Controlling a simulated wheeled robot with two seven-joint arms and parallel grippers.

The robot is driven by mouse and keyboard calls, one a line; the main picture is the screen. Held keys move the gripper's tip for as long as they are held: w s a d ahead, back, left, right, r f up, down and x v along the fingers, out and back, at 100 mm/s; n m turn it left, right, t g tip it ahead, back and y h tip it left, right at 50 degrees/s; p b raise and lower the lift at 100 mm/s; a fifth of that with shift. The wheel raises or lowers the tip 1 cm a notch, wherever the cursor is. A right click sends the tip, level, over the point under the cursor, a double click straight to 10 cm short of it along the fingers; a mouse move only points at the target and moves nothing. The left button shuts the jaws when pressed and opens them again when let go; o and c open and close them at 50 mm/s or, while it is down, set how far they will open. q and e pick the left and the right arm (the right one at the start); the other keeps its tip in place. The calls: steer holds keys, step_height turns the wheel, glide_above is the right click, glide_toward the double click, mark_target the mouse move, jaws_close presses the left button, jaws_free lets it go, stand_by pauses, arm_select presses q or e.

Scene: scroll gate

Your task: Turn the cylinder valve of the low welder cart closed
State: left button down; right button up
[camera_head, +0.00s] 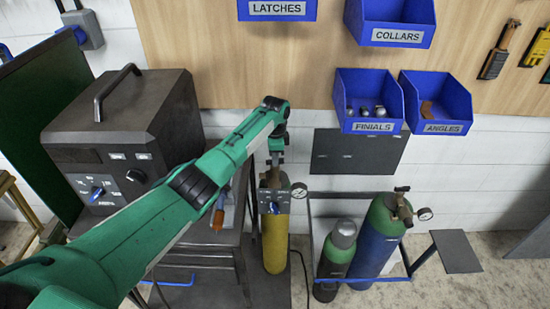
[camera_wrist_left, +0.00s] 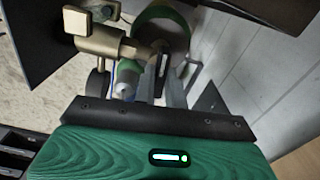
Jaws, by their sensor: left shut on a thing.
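The welder cart (camera_head: 215,258) is dark metal and carries a dark welder box (camera_head: 125,125) at the left. A yellow gas cylinder (camera_head: 275,243) stands at its right end, with a brass valve and a gauge (camera_head: 299,190) on top. My left gripper (camera_head: 274,160) points down from the green arm and is shut on the valve at the cylinder's top. The valve's knob is mostly hidden by the gripper. My right gripper is not in view.
A rack to the right holds a blue-green cylinder (camera_head: 375,240) with its own gauge (camera_head: 425,214) and a smaller green-grey cylinder (camera_head: 336,260). Blue bins (camera_head: 370,126) hang on the wooden wall panel above. A dark plate (camera_head: 357,152) is on the white wall behind.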

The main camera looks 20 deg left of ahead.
arm_select(q)
steer(key=shift+w+r+m, duration=0.1)
steer(key=shift+r+m, duration=0.05)
steer(key=shift+m, duration=0.45)
steer(key=c, duration=1.5)
jaws_free()
steer(key=shift+o, duration=0.2)
step_height(320, 180, up, 14)
steer(key=b, duration=0.4)
